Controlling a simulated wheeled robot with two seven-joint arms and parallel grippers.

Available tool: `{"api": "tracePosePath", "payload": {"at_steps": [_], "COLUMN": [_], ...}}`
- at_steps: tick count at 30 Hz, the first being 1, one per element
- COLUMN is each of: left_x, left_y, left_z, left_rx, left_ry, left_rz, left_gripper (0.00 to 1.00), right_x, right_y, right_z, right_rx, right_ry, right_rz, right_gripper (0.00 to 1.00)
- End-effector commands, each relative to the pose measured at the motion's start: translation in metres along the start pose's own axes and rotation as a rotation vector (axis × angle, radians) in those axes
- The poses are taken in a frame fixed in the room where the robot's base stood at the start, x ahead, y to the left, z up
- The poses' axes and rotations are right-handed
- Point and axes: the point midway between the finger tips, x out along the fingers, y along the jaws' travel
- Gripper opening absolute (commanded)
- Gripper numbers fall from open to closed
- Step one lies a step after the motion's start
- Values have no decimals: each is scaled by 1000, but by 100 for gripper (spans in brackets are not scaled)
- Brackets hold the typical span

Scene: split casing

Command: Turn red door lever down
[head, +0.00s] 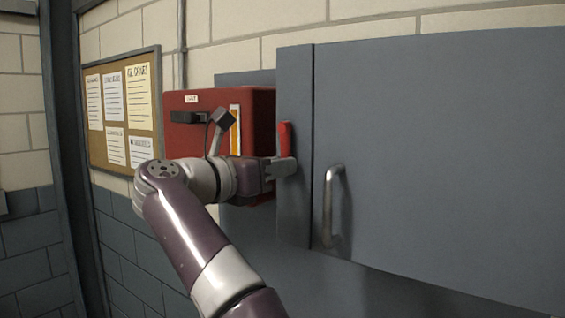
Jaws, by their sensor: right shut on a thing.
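The red door lever (286,138) stands upright on the side of the grey casing, left of the door seam. My right gripper (284,166) is at the lever's lower part and shut on it. The upper part of the lever shows above the fingers; its lower end is hidden behind them. The grey door (440,150) looks closed, with a metal pull handle (330,205) right of the lever. My left gripper is not in view.
A red box (255,110) with a black handle (185,117) is left of the lever, partly behind my right arm. A notice board (118,65) hangs on the brick wall further left. The door front is clear apart from its pull handle.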

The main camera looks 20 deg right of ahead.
Motion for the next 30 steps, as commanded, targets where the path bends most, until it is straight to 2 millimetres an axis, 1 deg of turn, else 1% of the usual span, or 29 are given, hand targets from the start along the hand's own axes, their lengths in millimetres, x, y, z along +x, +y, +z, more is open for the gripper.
{"api": "tracePosePath", "payload": {"at_steps": [1,9,21,22,23,24,30], "left_x": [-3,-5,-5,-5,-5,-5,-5], "left_y": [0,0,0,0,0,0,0], "left_z": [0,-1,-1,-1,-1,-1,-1], "left_rx": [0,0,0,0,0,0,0], "left_ry": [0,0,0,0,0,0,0], "left_rz": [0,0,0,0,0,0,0], "left_gripper": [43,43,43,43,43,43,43], "right_x": [0,0,0,0,0,0,0], "right_y": [-1,2,1,1,1,1,3], "right_z": [6,7,8,8,8,7,4], "right_rx": [21,73,82,82,82,81,76], "right_ry": [-6,-1,0,0,1,1,5], "right_rz": [2,2,2,2,2,2,1], "right_gripper": [0,0,0,23,33,46,46]}}
